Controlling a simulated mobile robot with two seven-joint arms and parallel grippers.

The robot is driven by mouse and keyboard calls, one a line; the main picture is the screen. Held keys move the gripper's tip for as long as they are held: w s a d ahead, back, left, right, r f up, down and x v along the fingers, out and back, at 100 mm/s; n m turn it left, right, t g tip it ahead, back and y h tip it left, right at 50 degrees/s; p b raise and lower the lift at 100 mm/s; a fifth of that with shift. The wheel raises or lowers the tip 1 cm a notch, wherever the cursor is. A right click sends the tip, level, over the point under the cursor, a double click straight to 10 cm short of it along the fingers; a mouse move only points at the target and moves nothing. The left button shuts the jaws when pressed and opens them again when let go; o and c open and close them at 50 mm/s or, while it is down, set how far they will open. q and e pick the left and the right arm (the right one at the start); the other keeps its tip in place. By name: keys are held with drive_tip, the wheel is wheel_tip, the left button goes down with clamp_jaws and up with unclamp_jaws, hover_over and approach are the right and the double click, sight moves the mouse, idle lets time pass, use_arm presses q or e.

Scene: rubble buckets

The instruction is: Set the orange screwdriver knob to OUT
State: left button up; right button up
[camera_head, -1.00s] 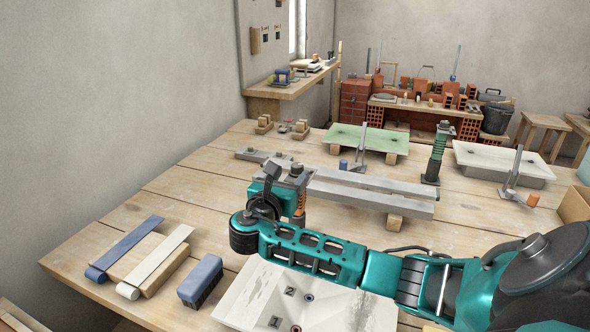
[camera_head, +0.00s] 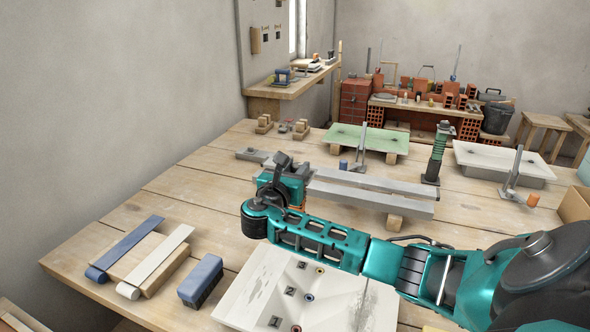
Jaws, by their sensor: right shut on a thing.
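My right gripper (camera_head: 297,182) is at the middle of the workbench, its arm coming in from the right. It is shut on the orange screwdriver knob, of which only a small orange sliver (camera_head: 297,208) shows below my wrist. The wrist hides most of the knob and the jaws, so the knob's setting and any OUT mark cannot be read. My left gripper is not in view.
Grey bars (camera_head: 370,194) lie just right of the gripper. A green upright tool (camera_head: 438,150) and a pale green panel (camera_head: 366,138) stand behind. The left-middle bench is clear.

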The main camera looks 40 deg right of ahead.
drive_tip(key=c, duration=0.4)
